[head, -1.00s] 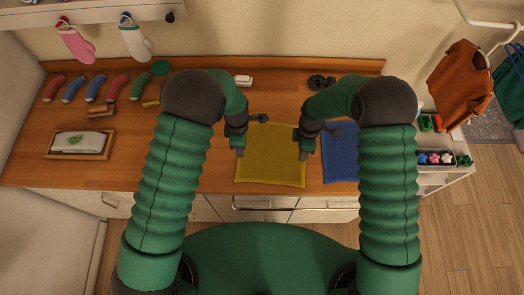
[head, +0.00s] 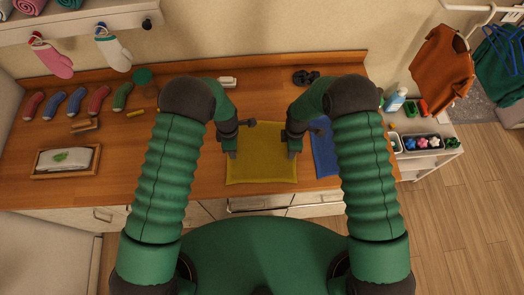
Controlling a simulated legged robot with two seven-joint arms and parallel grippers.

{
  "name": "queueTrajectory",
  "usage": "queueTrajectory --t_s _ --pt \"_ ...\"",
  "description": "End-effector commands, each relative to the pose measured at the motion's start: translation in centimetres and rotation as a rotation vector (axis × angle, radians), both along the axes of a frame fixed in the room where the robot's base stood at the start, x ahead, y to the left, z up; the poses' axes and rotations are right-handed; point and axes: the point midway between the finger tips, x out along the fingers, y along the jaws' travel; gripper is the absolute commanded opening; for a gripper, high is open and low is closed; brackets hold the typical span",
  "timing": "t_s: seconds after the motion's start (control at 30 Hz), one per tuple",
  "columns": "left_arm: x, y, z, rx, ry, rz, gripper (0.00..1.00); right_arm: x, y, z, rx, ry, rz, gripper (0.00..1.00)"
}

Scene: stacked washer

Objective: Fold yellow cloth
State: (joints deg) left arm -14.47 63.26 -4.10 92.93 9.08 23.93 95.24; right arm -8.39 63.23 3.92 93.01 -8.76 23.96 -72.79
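The yellow cloth (head: 262,158) lies flat and spread out on the wooden counter, in the middle of the head view, with its near edge close to the counter's front edge. My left gripper (head: 232,152) points down at the cloth's left edge. My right gripper (head: 293,152) points down at the cloth's right edge, between it and the blue cloth. I cannot tell whether either gripper touches the cloth. The fingers are small and partly hidden by my own wrists, so their opening is not clear.
A blue cloth (head: 323,155) lies right of the yellow one, partly behind my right arm. A tray (head: 66,161) with a folded white cloth sits on the left of the wooden counter (head: 115,178). Several socks lie at the back left.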

Motion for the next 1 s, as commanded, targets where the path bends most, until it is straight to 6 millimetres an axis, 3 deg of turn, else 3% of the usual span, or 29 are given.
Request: queueTrajectory --t_s 0.53,1.0 --pt "-0.09 0.00 -0.11 0.001 0.002 0.000 0.00 -0.04 -0.06 -0.08 0.000 0.002 -0.001 0.00" --pt "-0.10 0.03 -0.11 0.001 0.003 0.000 0.00 -0.05 -0.08 -0.09 -0.001 0.002 -0.001 0.00"
